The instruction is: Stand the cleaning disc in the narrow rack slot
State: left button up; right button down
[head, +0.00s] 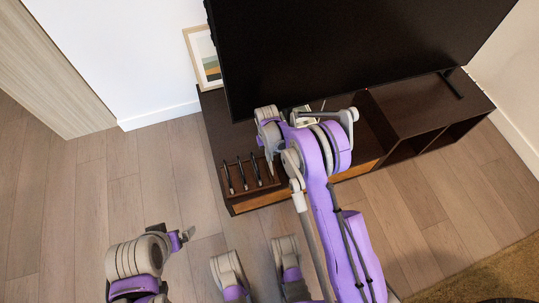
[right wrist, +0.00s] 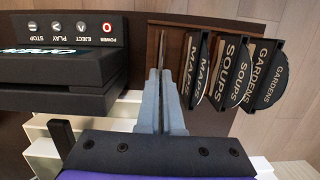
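My right gripper (right wrist: 160,100) has its fingers close together on a thin disc seen edge-on (right wrist: 160,56), likely the cleaning disc; its face and label are hidden. The disc is upright over the left part of the brown rack (right wrist: 190,33) in the right wrist view. I cannot tell whether it touches the rack floor. My left gripper (head: 182,238) is low over the floor.
A black player (right wrist: 60,68) with Stop, Play, Eject and Power buttons is left of the rack in the right wrist view. A large television (head: 340,50) stands on the dark cabinet (head: 420,95). A framed picture (head: 203,57) leans behind. The wooden floor (head: 80,210) is clear at left.

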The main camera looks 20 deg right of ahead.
jog(key=shift+f+b, duration=0.95)
jog(key=shift+f, duration=0.3)
jog(key=c, duration=1)
grip_release()
jog(key=shift+r, duration=0.1)
jog(key=r+p, duration=0.1)
jog(key=r, duration=0.2)
jog(key=w+r, duration=0.1)
jog(key=r, duration=0.3)
jog(key=r+p, duration=0.1)
jog(key=r, duration=0.2)
jog(key=shift+w+r+p, duration=0.25)
jog(key=shift+p, duration=0.05)
